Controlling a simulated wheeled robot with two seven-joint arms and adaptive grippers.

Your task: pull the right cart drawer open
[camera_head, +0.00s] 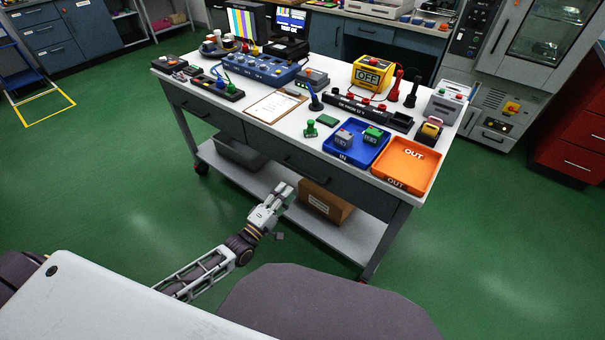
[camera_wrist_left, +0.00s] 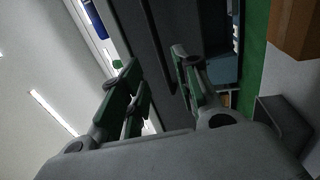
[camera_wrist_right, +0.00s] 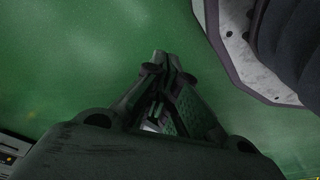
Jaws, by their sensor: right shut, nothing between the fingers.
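The right cart drawer (camera_head: 345,187) is a dark grey front under the white top, on the right half of the cart's near side. It looks shut. Its dark bar handle (camera_head: 303,167) runs along the front. My left gripper (camera_head: 285,188) is just in front of and below this drawer. In the left wrist view the left gripper (camera_wrist_left: 152,65) is open, with the dark drawer front and a bar handle (camera_wrist_left: 157,45) seen between its fingers. I cannot tell if it touches. My right gripper (camera_wrist_right: 158,68) is shut and empty above the green floor, out of the head view.
The cart top carries an orange OUT tray (camera_head: 408,182), a blue IN tray (camera_head: 337,151) and a clipboard (camera_head: 275,106). The left drawer (camera_head: 212,112) looks shut. A cardboard box (camera_head: 327,203) and a grey bin (camera_head: 240,153) stand on the lower shelf (camera_head: 335,235). The floor in front is clear.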

